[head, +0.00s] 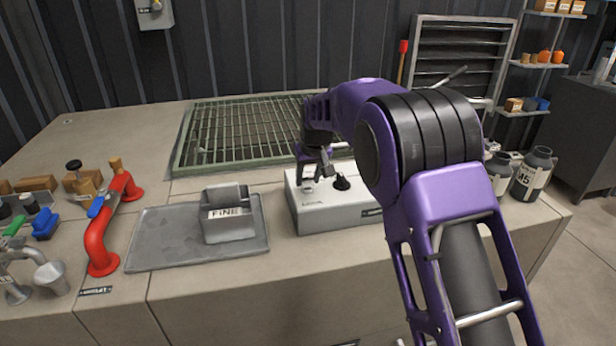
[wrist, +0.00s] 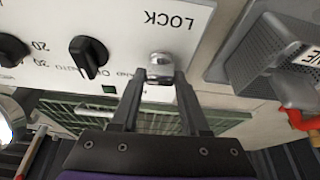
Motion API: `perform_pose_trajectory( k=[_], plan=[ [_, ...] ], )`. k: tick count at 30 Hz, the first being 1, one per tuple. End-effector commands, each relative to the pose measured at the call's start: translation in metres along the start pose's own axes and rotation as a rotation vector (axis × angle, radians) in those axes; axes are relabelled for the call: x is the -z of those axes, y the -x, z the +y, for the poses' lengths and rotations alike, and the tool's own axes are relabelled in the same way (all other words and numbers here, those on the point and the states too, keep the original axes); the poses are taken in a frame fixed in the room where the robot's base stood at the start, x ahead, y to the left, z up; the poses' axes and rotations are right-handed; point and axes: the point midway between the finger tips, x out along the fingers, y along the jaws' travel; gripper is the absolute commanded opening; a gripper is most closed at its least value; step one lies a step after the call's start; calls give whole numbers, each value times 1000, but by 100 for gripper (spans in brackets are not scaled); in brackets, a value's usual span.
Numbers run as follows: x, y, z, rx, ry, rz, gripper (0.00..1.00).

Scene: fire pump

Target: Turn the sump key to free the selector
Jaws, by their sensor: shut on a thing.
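The white control box (head: 335,212) stands on the counter, and its panel (wrist: 125,20) shows in the wrist view. The sump key (wrist: 160,62), a small silvery metal piece, sits in the panel beside the word LOCK. My gripper (wrist: 159,76) is shut on the key, with one finger on each side of it. The head view shows my gripper (head: 315,174) over the left part of the box. The selector is a black knob (wrist: 88,56) to the left of the key in the wrist view, apart from my fingers; it also shows in the head view (head: 342,182).
A second black knob (wrist: 12,48) is at the wrist view's left edge. A grey bin marked FINE (head: 228,215) stands on a tray (head: 160,255) left of the box. A red pipe (head: 103,230) is further left. A green grating (head: 235,130) lies behind. Dark jugs (head: 533,172) stand at right.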

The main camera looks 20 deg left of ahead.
Motion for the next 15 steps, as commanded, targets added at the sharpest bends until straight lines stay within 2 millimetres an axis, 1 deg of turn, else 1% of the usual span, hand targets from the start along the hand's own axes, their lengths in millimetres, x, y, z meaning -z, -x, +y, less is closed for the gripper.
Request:
perform_pose_trajectory(
  k=[5, 15],
  plan=[
    [0, 2, 2, 41, 93, -1, 0],
    [1, 2, 5, 160, 378, -2, 0]
  ],
)
